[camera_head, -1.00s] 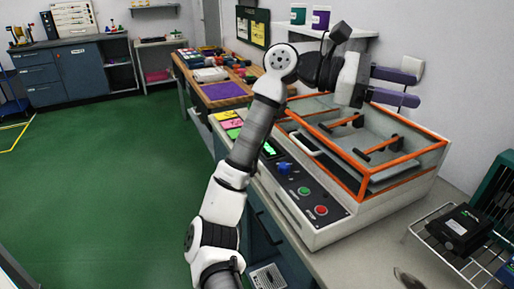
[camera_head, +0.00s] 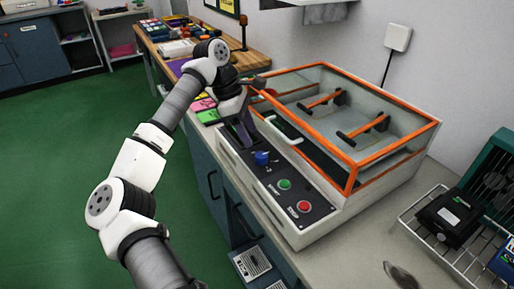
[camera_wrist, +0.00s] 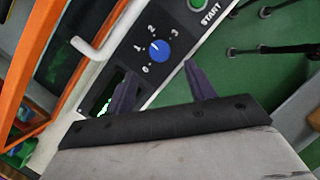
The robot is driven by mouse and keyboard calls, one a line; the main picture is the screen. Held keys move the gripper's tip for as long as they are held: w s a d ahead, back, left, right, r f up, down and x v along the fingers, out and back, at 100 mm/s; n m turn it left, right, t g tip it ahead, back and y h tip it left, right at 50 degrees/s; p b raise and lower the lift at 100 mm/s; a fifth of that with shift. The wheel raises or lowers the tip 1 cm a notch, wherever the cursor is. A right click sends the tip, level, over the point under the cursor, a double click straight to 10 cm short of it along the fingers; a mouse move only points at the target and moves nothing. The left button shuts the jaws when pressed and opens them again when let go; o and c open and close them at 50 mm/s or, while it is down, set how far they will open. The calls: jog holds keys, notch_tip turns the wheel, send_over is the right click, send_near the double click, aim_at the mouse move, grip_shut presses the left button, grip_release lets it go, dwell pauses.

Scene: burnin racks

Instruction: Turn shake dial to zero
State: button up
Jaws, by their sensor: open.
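The blue shake dial (camera_head: 262,158) sits on the black control panel of the orange-framed machine. In the wrist view the dial (camera_wrist: 160,50) has the numbers 0, 1, 2 and 3 around it. Its pale mark seems to face up-left, around 1 to 2; the exact setting is too small to tell. My gripper (camera_head: 246,140) is over the panel, just left of and behind the dial. In the wrist view its two purple fingers (camera_wrist: 160,69) are spread and empty, with the dial just past their tips, roughly centred between them. I cannot tell whether they touch it.
A green START button (camera_head: 284,184) and a red button (camera_head: 304,207) lie beyond the dial on the panel. The machine's glass lid (camera_head: 350,150) with its white handle (camera_head: 283,130) stands beside my gripper. A wire rack (camera_head: 420,222) holds a black device at right.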

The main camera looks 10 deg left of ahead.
aim_at(259, 154)
jog(key=p+x, duration=0.1)
jog(key=x, duration=0.6)
jog(key=shift+d, duration=0.1)
jog(key=c, duration=1)
jog(key=shift+o, duration=0.2)
jog(key=shift+f, duration=0.1)
